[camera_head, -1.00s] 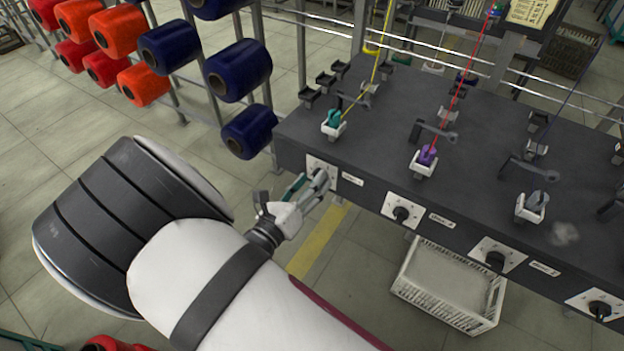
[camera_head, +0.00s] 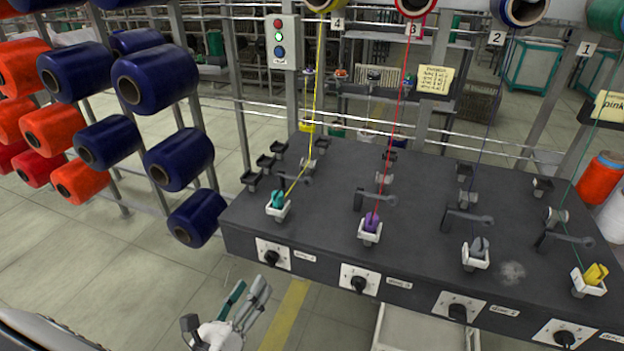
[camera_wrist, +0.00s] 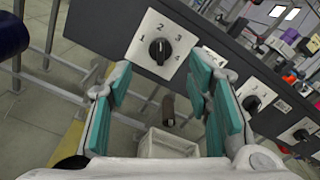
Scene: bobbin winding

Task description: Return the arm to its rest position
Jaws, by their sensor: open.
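My gripper (camera_head: 246,312) is at the lower left of the head view, in front of the dark winding machine (camera_head: 330,180) and below its leftmost knob (camera_head: 271,257). Its teal-padded fingers are apart and hold nothing. In the wrist view my gripper (camera_wrist: 160,110) also shows open, with a numbered knob (camera_wrist: 160,50) beyond the fingertips, apart from them. The machine top carries a teal bobbin (camera_head: 278,198) with yellow thread, a purple bobbin (camera_head: 371,222) with red thread, a grey bobbin (camera_head: 479,247) and a yellow bobbin (camera_head: 596,273).
A rack of navy spools (camera_head: 180,160) and orange spools (camera_head: 48,128) stands at the left. A white crate (camera_head: 425,330) sits under the machine. A panel with signal lights (camera_head: 280,42) is behind. Open floor lies left of the machine.

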